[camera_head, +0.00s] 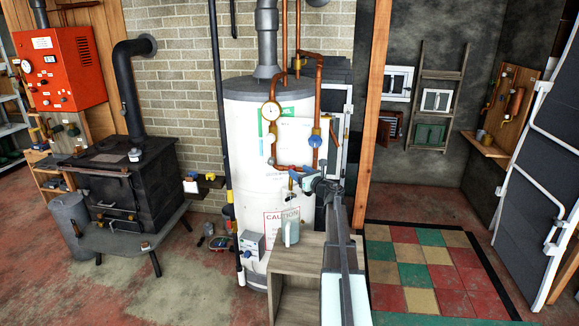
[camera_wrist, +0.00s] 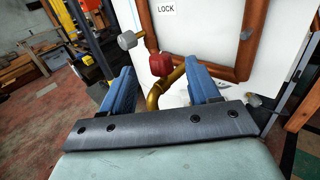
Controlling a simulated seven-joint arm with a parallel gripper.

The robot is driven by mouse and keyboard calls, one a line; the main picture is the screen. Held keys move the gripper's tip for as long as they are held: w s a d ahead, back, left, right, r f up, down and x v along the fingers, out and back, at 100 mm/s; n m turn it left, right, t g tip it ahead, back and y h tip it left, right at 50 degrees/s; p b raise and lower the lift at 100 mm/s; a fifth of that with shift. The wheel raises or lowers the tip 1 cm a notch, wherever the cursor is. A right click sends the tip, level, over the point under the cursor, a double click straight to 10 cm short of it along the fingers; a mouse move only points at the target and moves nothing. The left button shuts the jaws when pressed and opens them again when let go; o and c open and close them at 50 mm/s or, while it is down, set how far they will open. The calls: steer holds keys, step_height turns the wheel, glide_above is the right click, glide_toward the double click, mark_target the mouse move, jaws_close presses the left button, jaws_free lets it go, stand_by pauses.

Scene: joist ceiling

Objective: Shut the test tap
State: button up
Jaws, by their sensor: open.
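The tap, with a red knob (camera_wrist: 161,66) and a curved brass pipe (camera_wrist: 153,97), shows in the wrist view in front of the white water heater (camera_head: 243,150). I take it to be the test tap. In the head view my gripper (camera_head: 308,182) is at the front of the heater, below the copper pipes, and the tap is mostly hidden there.
Copper pipe (camera_wrist: 205,70) runs behind the tap, and a grey knob (camera_wrist: 127,40) is to its left. A grey mug (camera_head: 291,233) stands below my gripper on a wooden stand (camera_head: 298,252). A black stove (camera_head: 125,190) is at left. A tiled floor patch (camera_head: 430,265) is clear at right.

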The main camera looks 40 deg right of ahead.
steer(key=w, duration=0.8)
steer(key=shift+d, duration=0.2)
steer(key=c, duration=1)
steer(key=shift+o, duration=0.2)
steer(key=shift+d+m+h, duration=0.1)
steer(key=shift+m+h, duration=0.7)
steer(key=shift+h, duration=0.5)
steer(key=o, duration=1)
steer(key=shift+c, duration=0.2)
steer(key=shift+s, duration=0.1)
steer(key=s+a, duration=0.2)
steer(key=s, duration=1.1)
steer(key=shift+s+a, duration=0.2)
steer(key=shift+s, duration=0.1)
